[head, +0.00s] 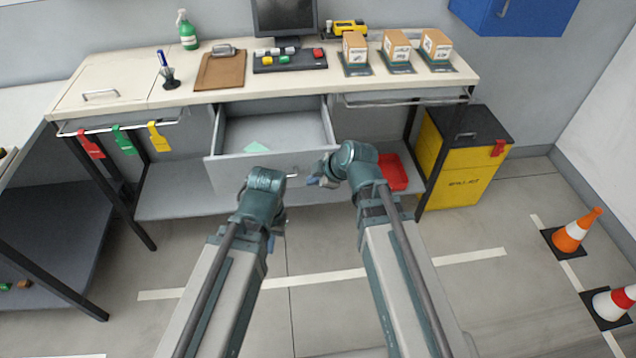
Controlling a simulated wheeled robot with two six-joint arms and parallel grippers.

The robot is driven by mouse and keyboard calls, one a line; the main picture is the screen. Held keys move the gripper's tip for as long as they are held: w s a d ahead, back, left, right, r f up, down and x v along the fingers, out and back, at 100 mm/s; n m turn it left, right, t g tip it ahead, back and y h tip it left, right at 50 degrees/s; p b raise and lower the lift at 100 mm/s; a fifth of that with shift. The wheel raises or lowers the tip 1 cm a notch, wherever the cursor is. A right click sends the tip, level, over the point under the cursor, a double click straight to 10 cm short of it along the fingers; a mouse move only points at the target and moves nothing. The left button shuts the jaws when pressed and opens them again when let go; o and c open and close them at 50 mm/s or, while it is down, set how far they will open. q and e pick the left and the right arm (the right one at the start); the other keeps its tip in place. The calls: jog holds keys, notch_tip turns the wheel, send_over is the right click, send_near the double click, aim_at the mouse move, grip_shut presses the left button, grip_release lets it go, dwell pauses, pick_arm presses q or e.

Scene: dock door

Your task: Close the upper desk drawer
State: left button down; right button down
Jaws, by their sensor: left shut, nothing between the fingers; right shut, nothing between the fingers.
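The upper desk drawer (220,168) is a grey drawer under the middle of the desk (220,90). It is pulled out, and a pale green sheet (256,147) lies inside it. A small handle (294,171) shows on its front, near my grippers. My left gripper (270,236) is shut and empty, low in front of the drawer; its fingers are mostly hidden behind its wrist. My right gripper (318,181) is shut and empty, beside the right part of the drawer front. I cannot tell whether it touches the drawer.
A lower shelf (165,195) below the desk holds a red tray (392,172). A yellow and black cabinet (458,165) stands at the right. Traffic cones (575,232) stand on the floor further right. Boxes, a keyboard and a monitor (284,15) occupy the desktop. Open floor lies in front.

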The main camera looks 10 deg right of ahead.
aim_at(304, 174)
jog(key=w+f+b, duration=0.1)
jog(key=w, duration=0.1)
jog(key=w+a+f+b, duration=0.1)
jog(key=w, duration=0.1)
jog(key=w+a+f+b, duration=0.1)
jog(key=w+f, duration=0.1)
jog(key=shift+f, duration=0.1)
jog(key=shift+w, duration=0.2)
jog(key=w, duration=2.6)
jog(key=shift+w, duration=0.65)
jog(key=shift+w, duration=0.1)
